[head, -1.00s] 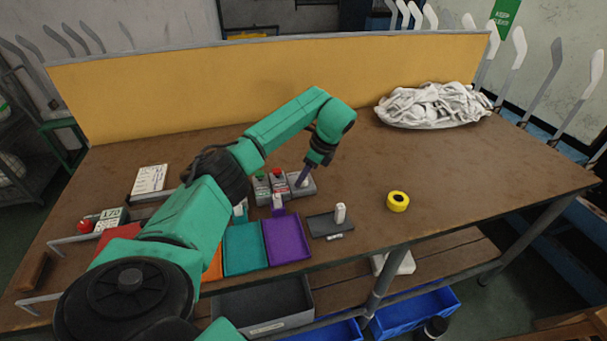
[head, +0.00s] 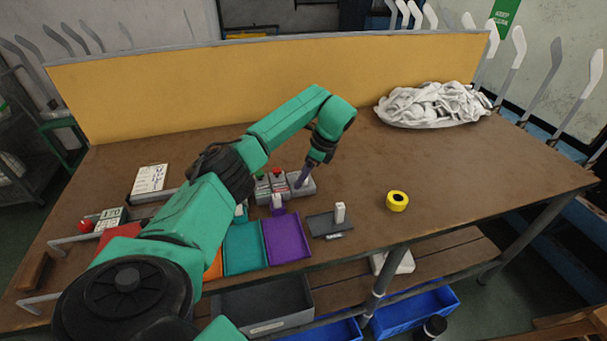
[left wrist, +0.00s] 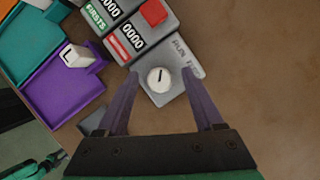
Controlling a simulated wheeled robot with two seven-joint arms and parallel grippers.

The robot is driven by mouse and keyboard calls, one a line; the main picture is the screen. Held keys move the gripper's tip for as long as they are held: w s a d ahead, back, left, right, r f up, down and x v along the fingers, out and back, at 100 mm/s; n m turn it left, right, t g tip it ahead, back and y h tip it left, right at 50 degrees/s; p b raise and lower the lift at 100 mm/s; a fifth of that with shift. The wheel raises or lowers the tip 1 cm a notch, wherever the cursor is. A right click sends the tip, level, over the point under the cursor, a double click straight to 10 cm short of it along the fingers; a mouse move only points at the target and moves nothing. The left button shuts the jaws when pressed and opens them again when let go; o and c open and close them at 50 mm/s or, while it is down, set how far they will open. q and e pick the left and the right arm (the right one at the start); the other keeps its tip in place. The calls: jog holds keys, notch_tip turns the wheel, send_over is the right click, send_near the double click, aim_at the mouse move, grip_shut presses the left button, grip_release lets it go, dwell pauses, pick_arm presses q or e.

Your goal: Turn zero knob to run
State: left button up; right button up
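The zero knob (left wrist: 158,80) is a round white dial with a short dark pointer line, set on a grey box (left wrist: 180,58) with small lettering, in which RUN can be read. In the left wrist view the pointer line runs roughly up and down the picture. My left gripper (left wrist: 160,73) is open, with one purple finger on each side of the knob and a visible gap to it on both sides. In the head view the left gripper (head: 302,181) points down at the grey box, and its fingers partly hide the knob.
Two counter units, one with a green button (left wrist: 94,3) and one with a red button (left wrist: 152,12), adjoin the knob's box. A purple tray (head: 287,239), a teal tray (head: 243,250) and a dark plate (head: 322,226) lie in front. Yellow tape (head: 397,201) sits right on open tabletop.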

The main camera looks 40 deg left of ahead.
pick_arm(q)
jog(key=v, duration=0.6)
jog(key=shift+f+b, duration=0.1)
jog(key=shift+b, duration=0.25)
jog(key=p+v, duration=0.3)
jog(key=v, duration=0.5)
jog(key=shift+d+r+p, duration=0.15)
jog(key=shift+r+p, duration=0.15)
jog(key=shift+p, duration=0.05)
